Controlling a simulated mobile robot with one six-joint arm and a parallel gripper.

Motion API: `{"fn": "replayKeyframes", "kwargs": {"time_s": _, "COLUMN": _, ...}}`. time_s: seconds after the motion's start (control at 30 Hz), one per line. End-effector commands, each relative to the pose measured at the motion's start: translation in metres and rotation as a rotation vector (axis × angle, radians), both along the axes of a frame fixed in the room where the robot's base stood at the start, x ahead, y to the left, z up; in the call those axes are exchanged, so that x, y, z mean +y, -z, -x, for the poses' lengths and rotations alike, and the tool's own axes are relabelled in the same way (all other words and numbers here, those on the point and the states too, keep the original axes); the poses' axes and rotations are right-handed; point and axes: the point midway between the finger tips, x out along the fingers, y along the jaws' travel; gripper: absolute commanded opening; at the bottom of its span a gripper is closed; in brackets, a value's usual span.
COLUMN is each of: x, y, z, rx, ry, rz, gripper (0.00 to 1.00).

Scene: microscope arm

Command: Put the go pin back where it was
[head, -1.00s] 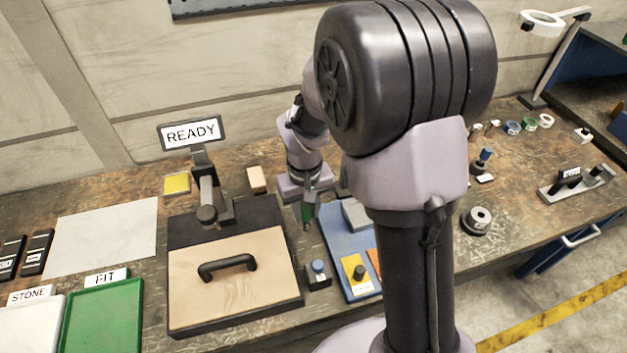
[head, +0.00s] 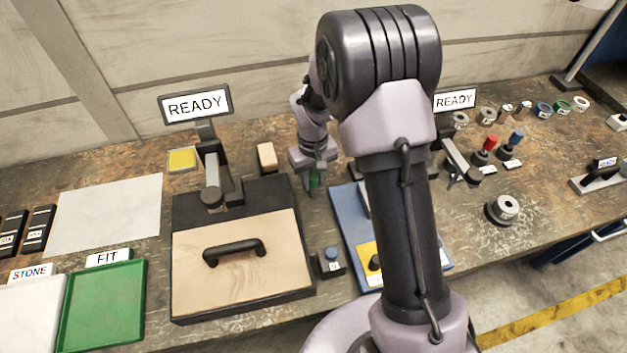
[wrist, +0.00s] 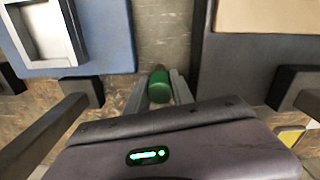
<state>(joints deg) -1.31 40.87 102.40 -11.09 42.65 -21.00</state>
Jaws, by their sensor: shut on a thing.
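My gripper (wrist: 159,88) is shut on a green pin (wrist: 159,84), taken here as the go pin. In the head view the green pin (head: 315,180) shows small below my wrist, right of the black-framed fixture with the tan plate (head: 235,280) and left of the blue mat (head: 346,203). In the wrist view it hangs over bare bench between the blue mat (wrist: 95,66) and the dark fixture edge. A red-topped pin (head: 489,144) and a blue-topped pin (head: 515,139) stand at the right, with small white labels too small to read.
A small dark block with a blue-grey top (head: 331,258) stands between fixture and mat. READY screens stand at the left (head: 196,104) and right (head: 455,100). A green FIT tray (head: 103,300) lies at the left. My arm hides part of the mat and bench.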

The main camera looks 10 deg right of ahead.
Motion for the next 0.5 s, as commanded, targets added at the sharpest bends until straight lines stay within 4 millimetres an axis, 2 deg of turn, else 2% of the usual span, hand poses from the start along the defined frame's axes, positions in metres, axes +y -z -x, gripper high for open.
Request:
{"fn": "replayKeyframes", "kwargs": {"time_s": 0.17, "x": 0.0, "y": 0.0025, "z": 0.0001, "rx": 0.0, "ry": 0.0, "rz": 0.0, "gripper": 0.0}}
{"fn": "replayKeyframes", "kwargs": {"time_s": 0.2, "x": 0.0001, "y": 0.0032, "z": 0.0002, "rx": 0.001, "ry": 0.0, "rz": 0.0, "gripper": 0.3}}
{"fn": "replayKeyframes", "kwargs": {"time_s": 0.3, "x": 0.0001, "y": 0.0022, "z": 0.0002, "rx": 0.0, "ry": 0.0, "rz": 0.0, "gripper": 0.5}}
{"fn": "replayKeyframes", "kwargs": {"time_s": 0.5, "x": 0.0001, "y": 0.002, "z": 0.0002, "rx": 0.0, "ry": 0.0, "rz": 0.0, "gripper": 0.5}}
